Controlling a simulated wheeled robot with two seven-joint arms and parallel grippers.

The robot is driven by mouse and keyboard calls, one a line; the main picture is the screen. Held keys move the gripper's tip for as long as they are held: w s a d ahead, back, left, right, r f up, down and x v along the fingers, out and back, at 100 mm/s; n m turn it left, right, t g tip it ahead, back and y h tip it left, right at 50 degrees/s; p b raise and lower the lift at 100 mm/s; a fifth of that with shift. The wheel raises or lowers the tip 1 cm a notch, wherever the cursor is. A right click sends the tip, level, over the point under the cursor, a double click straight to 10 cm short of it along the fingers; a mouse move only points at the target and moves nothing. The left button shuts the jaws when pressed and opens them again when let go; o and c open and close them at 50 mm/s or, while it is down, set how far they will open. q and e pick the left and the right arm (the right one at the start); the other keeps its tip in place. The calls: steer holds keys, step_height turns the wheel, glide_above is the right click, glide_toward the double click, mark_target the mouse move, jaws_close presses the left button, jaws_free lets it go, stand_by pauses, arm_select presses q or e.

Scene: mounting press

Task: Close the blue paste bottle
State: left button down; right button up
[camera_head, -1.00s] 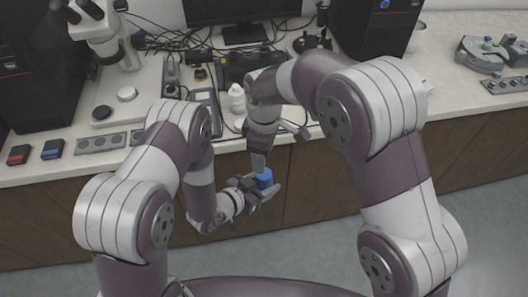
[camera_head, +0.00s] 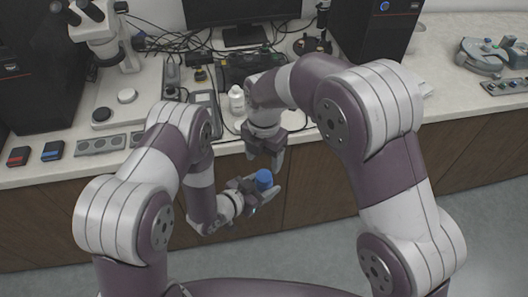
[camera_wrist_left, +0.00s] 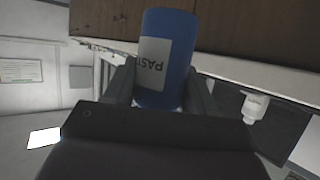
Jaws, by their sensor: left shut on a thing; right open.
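The blue paste bottle (camera_head: 264,178) is held in front of the counter by my left gripper (camera_head: 262,190). In the left wrist view the blue bottle (camera_wrist_left: 180,75) stands between the two fingers of my left gripper (camera_wrist_left: 160,92), with a white label reading "PAST" partly visible. My right gripper (camera_head: 266,162) is open and empty, just above and behind the bottle, fingers pointing down. I cannot tell a separate cap on the bottle in either view.
A small white bottle (camera_head: 237,99) stands on the counter (camera_head: 75,172) behind the grippers. A microscope (camera_head: 105,35), a red box (camera_head: 18,156) and a blue box (camera_head: 52,150) are at the left.

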mark_target(264, 175)
step_height(264, 175, down, 7)
steer(key=shift+r, duration=0.15)
steer(key=c, duration=1.1)
steer(key=m, duration=0.5)
steer(key=shift+m, duration=0.3)
steer(key=m, duration=0.2)
steer(key=shift+m, duration=0.4)
steer(key=m, duration=0.5)
